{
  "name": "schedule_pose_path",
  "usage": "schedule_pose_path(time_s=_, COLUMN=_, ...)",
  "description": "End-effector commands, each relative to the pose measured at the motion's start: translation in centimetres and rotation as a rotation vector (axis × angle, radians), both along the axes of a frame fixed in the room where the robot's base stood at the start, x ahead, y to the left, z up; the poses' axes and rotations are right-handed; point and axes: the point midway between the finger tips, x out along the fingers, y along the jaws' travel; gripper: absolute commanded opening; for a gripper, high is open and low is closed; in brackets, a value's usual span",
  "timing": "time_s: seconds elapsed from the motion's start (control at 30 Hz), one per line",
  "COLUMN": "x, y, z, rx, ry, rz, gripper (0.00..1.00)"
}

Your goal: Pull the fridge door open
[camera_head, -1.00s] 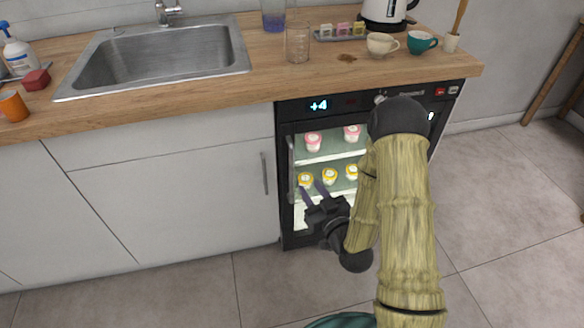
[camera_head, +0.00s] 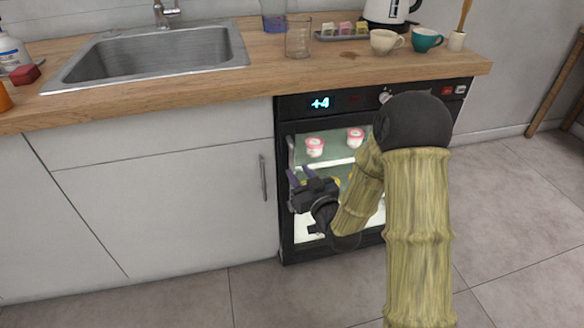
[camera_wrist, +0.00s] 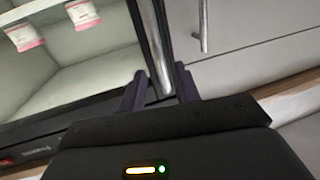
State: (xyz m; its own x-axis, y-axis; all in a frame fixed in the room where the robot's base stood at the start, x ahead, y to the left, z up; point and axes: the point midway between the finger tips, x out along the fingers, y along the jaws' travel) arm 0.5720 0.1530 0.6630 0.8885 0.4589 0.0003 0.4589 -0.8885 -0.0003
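The black under-counter fridge (camera_head: 287,225) has a glass door that looks shut, with lit shelves behind it. Its upright bar handle (camera_wrist: 157,45) runs along the door's left edge in the head view. My gripper (camera_head: 300,171) is at that left edge, its dark fingers pointing at the handle. In the wrist view my gripper (camera_wrist: 160,75) is open, with one finger on each side of the handle's end. I see gaps beside the bar, so the fingers do not look closed on it. My arm hides the fridge's right part in the head view.
A white cabinet (camera_head: 170,215) with its own bar handle (camera_head: 263,178) stands just left of the fridge. The wooden counter (camera_head: 265,75) above carries a sink (camera_head: 150,60), a glass (camera_head: 298,38) and cups. The floor (camera_head: 255,295) in front is clear.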

Motion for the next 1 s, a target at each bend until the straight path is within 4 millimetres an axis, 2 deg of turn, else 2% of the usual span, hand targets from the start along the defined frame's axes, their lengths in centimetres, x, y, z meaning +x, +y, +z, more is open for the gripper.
schedule_pose_path(time_s=0.1, x=1.9, y=1.0, z=-0.1, rx=0.0, ry=-0.003, rz=0.001, gripper=0.33)
schedule_pose_path(time_s=0.3, x=4.1, y=2.2, z=-0.1, rx=0.0, ry=0.0, rz=0.002, gripper=0.33)
schedule_pose_path(time_s=0.67, x=4.8, y=2.3, z=0.0, rx=0.0, ry=0.001, rz=-0.002, gripper=0.33)
schedule_pose_path(time_s=0.83, x=4.7, y=2.3, z=0.0, rx=0.0, ry=0.001, rz=-0.002, gripper=0.03)
schedule_pose_path(time_s=0.87, x=4.7, y=2.3, z=0.0, rx=0.0, ry=0.001, rz=-0.002, gripper=0.0)
schedule_pose_path(time_s=1.0, x=4.7, y=2.4, z=0.0, rx=0.0, ry=0.001, rz=-0.001, gripper=0.0)
